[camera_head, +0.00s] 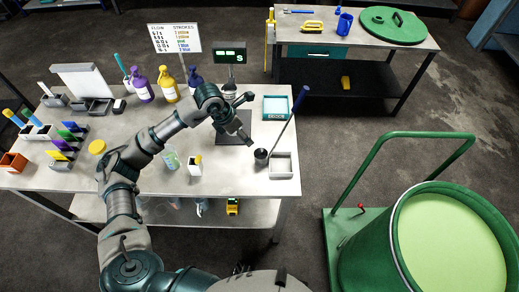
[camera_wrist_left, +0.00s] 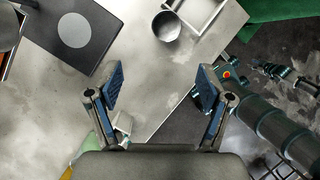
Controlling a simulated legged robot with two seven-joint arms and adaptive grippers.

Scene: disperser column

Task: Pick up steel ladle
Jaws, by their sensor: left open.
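The steel ladle stands near the right edge of the bench in the head view, its dark round cup (camera_head: 261,156) low and its long handle slanting up right to a blue end (camera_head: 302,95). A round steel cup, apparently the ladle's, shows at the top of the left wrist view (camera_wrist_left: 166,26); its handle cannot be made out there. My left gripper (camera_head: 244,120) hangs above the bench, left of the ladle and apart from it. Its two blue-padded fingers (camera_wrist_left: 162,86) are wide apart with nothing between them.
A light open tray (camera_head: 282,166) sits right beside the cup. A teal-rimmed tray (camera_head: 276,107) lies behind it. A dark plate with a grey disc (camera_wrist_left: 88,33) is left of the cup. Bottles and a beaker (camera_head: 170,159) stand farther left. A green drum (camera_head: 440,245) stands right of the bench.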

